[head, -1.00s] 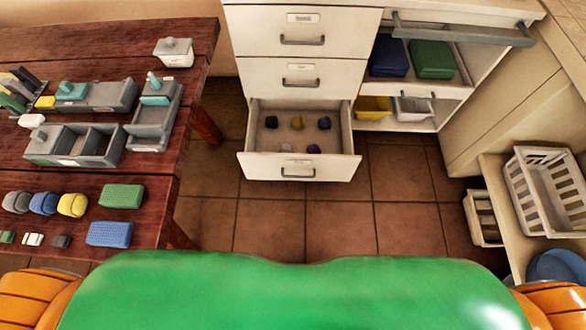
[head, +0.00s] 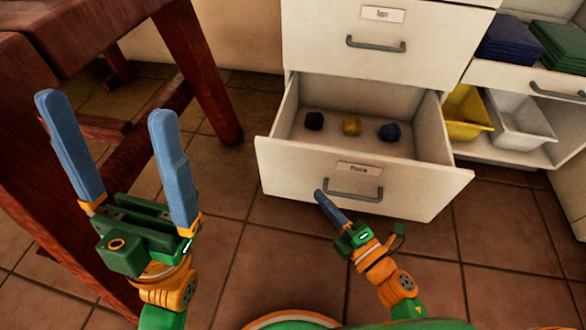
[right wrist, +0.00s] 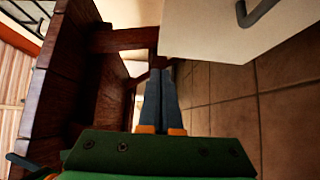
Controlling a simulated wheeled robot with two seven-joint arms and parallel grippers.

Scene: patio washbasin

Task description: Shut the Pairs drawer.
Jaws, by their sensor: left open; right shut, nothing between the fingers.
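The Pairs drawer (head: 290,165) is the open, lowest white drawer in the head view. Its small label is blurred, and a grey bar handle (head: 352,192) sits below it. Several small dark, yellow and blue bundles lie inside. My right gripper (head: 320,195) is shut and empty, its fingertips by the drawer front, left of the handle; I cannot tell whether they touch it. In the right wrist view, its closed blue fingers (right wrist: 160,98) show below and left of the white drawer front (right wrist: 205,28). My left gripper (head: 104,105) is open and empty, raised left of the drawer.
A dark red wooden table (head: 30,70) with legs stands at the left. A closed drawer (head: 430,48) is above the open one. A shelf at the right holds a yellow bin (head: 462,118), a white bin (head: 520,120) and folded cloths. The tiled floor before the drawer is clear.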

